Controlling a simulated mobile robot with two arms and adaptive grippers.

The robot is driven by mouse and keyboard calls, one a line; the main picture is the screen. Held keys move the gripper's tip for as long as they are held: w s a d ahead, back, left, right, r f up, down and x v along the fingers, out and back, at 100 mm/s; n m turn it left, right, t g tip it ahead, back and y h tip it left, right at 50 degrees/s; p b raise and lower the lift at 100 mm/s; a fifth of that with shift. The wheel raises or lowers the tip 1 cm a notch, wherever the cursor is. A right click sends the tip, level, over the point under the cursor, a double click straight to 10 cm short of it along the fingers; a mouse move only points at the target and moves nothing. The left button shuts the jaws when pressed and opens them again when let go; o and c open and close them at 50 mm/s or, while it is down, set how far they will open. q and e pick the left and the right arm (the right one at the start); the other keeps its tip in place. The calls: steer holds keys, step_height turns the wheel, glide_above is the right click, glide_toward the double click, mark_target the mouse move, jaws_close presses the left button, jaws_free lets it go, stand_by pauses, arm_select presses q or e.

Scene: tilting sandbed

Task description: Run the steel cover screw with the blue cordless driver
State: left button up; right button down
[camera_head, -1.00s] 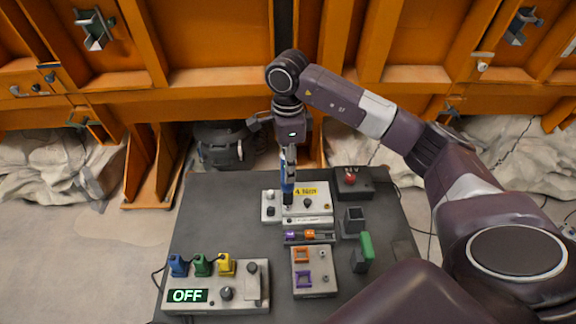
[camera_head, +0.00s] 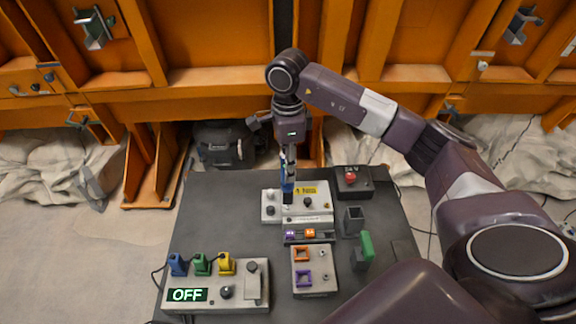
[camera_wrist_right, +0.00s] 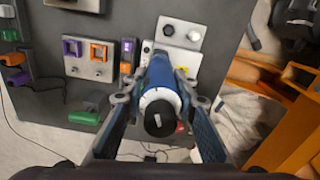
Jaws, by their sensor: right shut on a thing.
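The blue cordless driver (camera_head: 287,187) stands upright, tip down, over the left part of a light grey panel (camera_head: 322,219) with a yellow label. My right gripper (camera_head: 288,165) is shut around the driver from above. In the right wrist view the driver (camera_wrist_right: 163,75) sits between the two fingers of my right gripper (camera_wrist_right: 160,100), with its round black and white end toward the camera. The steel cover screw cannot be made out; the driver and gripper block the area under the tip. My left gripper is not in view.
A box with a red button (camera_head: 350,177) stands right of the panel. A dark open holder (camera_head: 354,220) and a green-handled piece (camera_head: 365,246) stand nearer. A control box reading OFF (camera_head: 240,293) is front left. Orange steel framing (camera_head: 210,75) rises behind the dark table (camera_head: 215,215).

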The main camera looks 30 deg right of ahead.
steer(key=shift+s+f+b, duration=0.15)
steer(key=shift+f+b, duration=0.15)
stand_by(0.8)
steer(key=shift+r, duration=0.3)
stand_by(1.3)
steer(key=shift+r, duration=0.1)
steer(key=shift+w+r+p, duration=0.2)
steer(key=shift+r+p, duration=1.8)
steer(key=shift+r, duration=1.05)
